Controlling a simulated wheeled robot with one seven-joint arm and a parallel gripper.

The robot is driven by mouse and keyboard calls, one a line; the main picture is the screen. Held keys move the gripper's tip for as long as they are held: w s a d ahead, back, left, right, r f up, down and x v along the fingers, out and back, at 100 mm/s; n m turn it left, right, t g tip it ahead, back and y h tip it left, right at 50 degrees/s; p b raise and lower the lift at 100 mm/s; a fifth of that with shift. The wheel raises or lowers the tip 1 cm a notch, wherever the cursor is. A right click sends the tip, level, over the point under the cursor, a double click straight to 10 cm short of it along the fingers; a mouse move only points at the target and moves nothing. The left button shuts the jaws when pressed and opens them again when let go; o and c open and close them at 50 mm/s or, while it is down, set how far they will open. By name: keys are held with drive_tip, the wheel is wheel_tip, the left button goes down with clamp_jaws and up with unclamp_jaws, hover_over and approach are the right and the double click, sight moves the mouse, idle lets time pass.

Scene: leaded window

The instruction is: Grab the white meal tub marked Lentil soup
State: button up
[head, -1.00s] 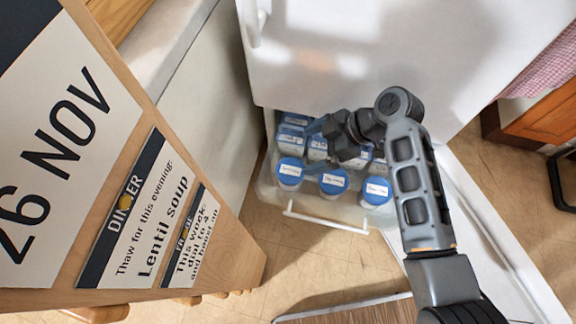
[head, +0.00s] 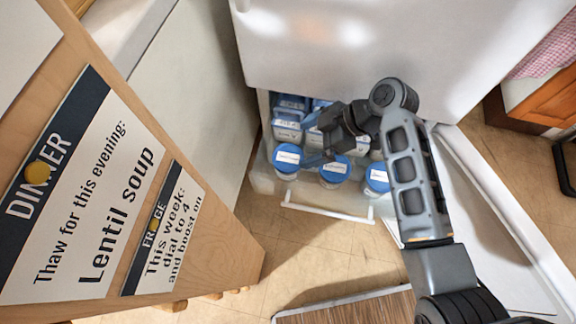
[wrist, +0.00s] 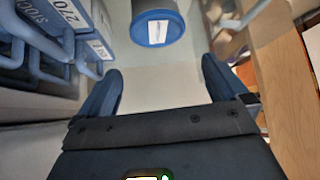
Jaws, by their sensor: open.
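Three white tubs with blue lids and white labels stand along the front of the open drawer in the head view: a left one (head: 287,157), a middle one (head: 335,171) and a right one (head: 377,179). Their label writing is too small to read, so I cannot tell which is Lentil soup. My gripper (head: 314,141) is open above the drawer, behind the front row. In the wrist view, my open gripper (wrist: 162,88) has one blue-lidded tub (wrist: 157,28) ahead of the gap between its fingers, apart from them. That tub's label is unreadable too.
Blue-and-white containers (head: 287,128) fill the back of the drawer; some show at left in the wrist view (wrist: 70,20). The clear drawer (head: 325,208) has a white front handle. A wooden board (head: 110,190) at left carries a card reading "Thaw for this evening: Lentil soup".

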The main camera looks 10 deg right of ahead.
sight(291, 157)
drive_tip(key=shift+d+f+b+x, duration=0.3)
drive_tip(key=shift+b+x, duration=0.45)
drive_tip(key=shift+x, duration=1.05)
drive_tip(key=shift+d+f+b+x, duration=0.3)
drive_tip(key=shift+b+x, duration=0.45)
drive_tip(key=shift+x, duration=1.05)
drive_tip(key=shift+d+f+b+x, duration=0.25)
drive_tip(key=shift+b+x, duration=0.5)
drive_tip(key=shift+x, duration=1.05)
drive_tip(key=shift+s+r, duration=0.1)
drive_tip(key=shift+s, duration=0.1)
drive_tip(key=shift+c, duration=0.2)
drive_tip(key=c, duration=1)
